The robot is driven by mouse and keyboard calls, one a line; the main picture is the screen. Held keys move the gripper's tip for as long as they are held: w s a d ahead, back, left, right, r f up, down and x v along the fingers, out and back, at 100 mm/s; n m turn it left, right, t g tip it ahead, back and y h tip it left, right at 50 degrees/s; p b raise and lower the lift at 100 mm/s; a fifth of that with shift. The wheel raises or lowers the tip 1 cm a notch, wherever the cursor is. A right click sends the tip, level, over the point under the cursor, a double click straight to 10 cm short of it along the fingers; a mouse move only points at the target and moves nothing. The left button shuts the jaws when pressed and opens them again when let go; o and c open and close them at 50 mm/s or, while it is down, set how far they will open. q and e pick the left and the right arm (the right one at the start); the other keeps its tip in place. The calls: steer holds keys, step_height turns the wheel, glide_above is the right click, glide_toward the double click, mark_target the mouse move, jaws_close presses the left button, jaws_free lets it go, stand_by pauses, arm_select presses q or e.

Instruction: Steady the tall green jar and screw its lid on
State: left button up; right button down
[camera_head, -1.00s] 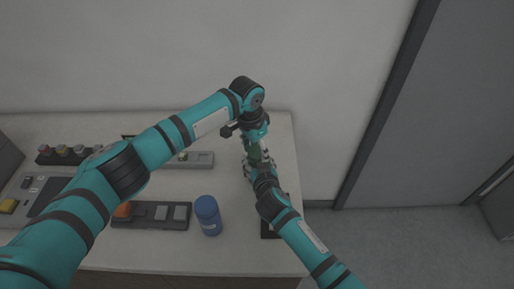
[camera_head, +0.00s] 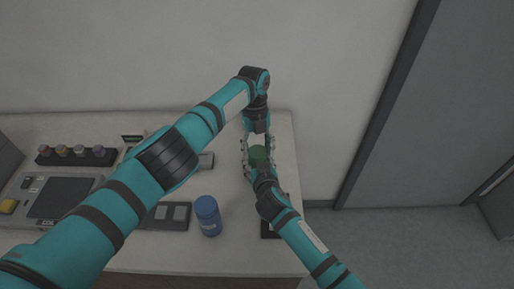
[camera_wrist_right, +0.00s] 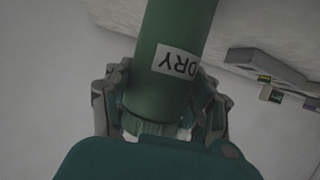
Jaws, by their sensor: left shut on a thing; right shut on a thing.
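The tall green jar (camera_head: 259,154) stands near the right end of the bench, between my grippers. In the right wrist view its body (camera_wrist_right: 172,35) carries a white label reading DRY upside down. A ribbed green band, apparently the lid (camera_wrist_right: 150,127), shows at its lower end there. My right gripper (camera_wrist_right: 158,90) is shut on the jar, with a finger on each side. My left gripper (camera_head: 257,143) reaches the jar's upper end from behind and above and is shut, apparently on the lid. Its contact and the lid's seating are not clear.
A blue jar (camera_head: 208,215) stands on the bench (camera_head: 255,240) to the left. A control panel (camera_head: 60,198), a row of knobs (camera_head: 76,156) and a switch block (camera_head: 170,215) lie farther left. A wall rises close behind.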

arm_select(q)
steer(key=m, duration=0.5)
steer(key=shift+w+r+y, duration=0.1)
steer(key=shift+r+y, duration=0.05)
steer(key=shift+y, duration=0.25)
steer(key=shift+m, duration=0.9)
steer(key=o, duration=0.8)
steer(key=shift+o, duration=0.2)
steer(key=shift+r, duration=2.15)
steer(key=shift+c, duration=0.3)
